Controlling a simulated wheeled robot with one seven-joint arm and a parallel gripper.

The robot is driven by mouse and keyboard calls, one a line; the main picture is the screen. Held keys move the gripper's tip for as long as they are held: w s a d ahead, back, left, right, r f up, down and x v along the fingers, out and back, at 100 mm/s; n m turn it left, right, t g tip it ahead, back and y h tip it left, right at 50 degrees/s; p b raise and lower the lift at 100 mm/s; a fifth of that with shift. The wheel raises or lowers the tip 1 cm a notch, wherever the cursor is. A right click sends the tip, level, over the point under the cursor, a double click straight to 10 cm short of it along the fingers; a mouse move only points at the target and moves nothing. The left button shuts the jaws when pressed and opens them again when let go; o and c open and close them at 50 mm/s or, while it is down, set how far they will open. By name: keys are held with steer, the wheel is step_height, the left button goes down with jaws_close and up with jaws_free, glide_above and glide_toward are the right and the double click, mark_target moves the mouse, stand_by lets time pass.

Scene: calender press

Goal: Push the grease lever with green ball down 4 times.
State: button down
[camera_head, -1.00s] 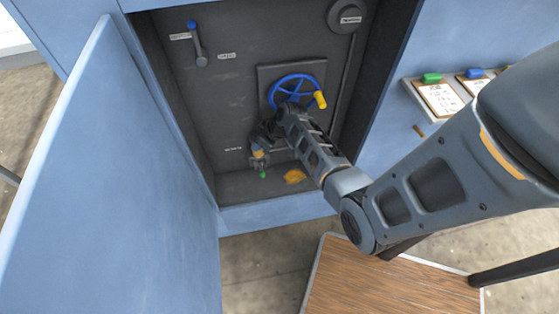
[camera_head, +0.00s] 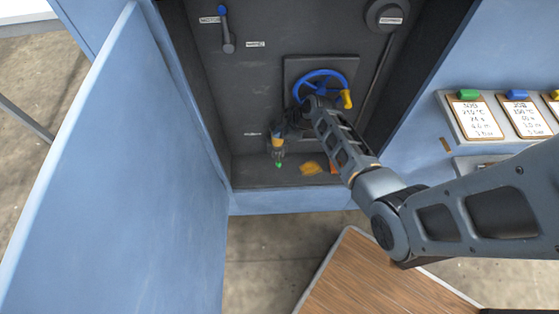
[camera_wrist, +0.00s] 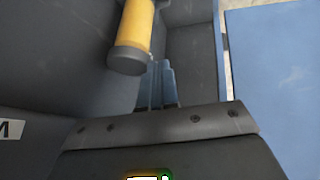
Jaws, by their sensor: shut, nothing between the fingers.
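The green ball (camera_head: 279,165) of the grease lever shows low in the cabinet, just above its floor. The lever's rod is mostly hidden. A yellow grease cylinder (camera_head: 276,141) stands above the ball, partly covered by my wrist. In the wrist view the yellow cylinder (camera_wrist: 136,28) with its dark end cap is at the upper left, close to my fingers. My gripper (camera_wrist: 161,68) has its two blue-grey fingers together and empty, pointing into the cabinet. In the head view my fingers are hidden or too small to make out. I cannot tell whether they touch the lever.
A blue handwheel (camera_head: 321,86) with a yellow knob is behind my forearm. A blue-tipped lever (camera_head: 226,30) is at the upper left. The open blue door (camera_head: 125,170) bounds the left side. Yellow grease (camera_head: 312,168) lies on the cabinet floor.

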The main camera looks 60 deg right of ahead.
steer(key=b, duration=0.5)
glide_above(279, 163)
steer(key=d, duration=0.1)
steer(key=f, duration=0.7)
steer(key=shift+w+d+f, duration=0.2)
steer(key=shift+w+f, duration=0.05)
steer(key=shift+w, duration=0.1)
steer(key=shift+s+a+f, duration=0.1)
steer(key=shift+a+f, duration=0.05)
steer(key=shift+f, duration=0.2)
stand_by(0.7)
steer(key=shift+s+a+f+b, duration=0.1)
steer(key=shift+f+b, duration=0.35)
steer(key=shift+b, duration=0.2)
